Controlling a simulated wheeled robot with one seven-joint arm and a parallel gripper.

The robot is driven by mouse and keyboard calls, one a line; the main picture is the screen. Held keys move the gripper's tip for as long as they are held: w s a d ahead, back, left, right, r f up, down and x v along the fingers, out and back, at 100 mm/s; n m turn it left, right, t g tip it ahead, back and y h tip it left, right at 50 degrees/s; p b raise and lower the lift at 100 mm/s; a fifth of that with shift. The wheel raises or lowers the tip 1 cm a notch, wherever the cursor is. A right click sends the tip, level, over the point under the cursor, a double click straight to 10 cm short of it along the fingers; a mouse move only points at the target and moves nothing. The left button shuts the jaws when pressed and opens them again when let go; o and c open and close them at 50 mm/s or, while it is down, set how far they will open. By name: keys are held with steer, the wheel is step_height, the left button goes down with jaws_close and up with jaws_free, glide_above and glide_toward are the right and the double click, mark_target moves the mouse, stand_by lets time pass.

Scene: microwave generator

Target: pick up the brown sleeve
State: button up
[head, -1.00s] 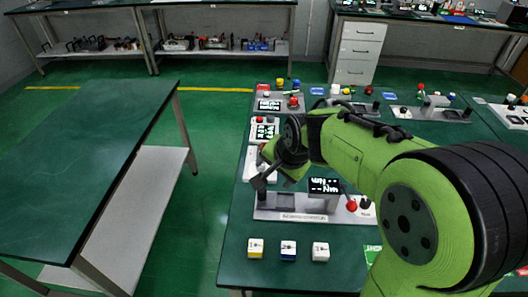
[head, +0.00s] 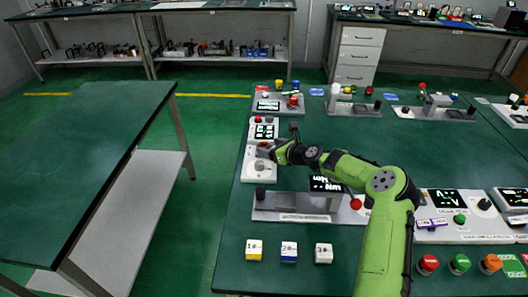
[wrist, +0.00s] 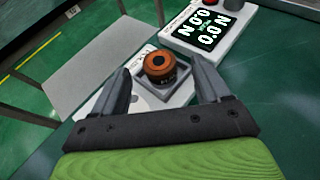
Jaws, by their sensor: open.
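A brown ring-shaped piece (wrist: 157,62), probably the brown sleeve, has a dark centre and a black lower part. It sits in a square grey holder on a white unit in the wrist view. My gripper (wrist: 160,68) is open, one finger to the left and one to the right of the piece, with a visible gap on each side.
A display unit (wrist: 212,27) stands close beyond the holder. In the head view, a grey fixture (head: 295,206) and several small blocks (head: 289,252) lie nearer the front. A mostly bare green table (head: 85,170) stands left across an aisle.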

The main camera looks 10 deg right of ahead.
steer(key=shift+x, duration=1.05)
steer(key=shift+s, duration=0.1)
steer(key=c, duration=1.2)
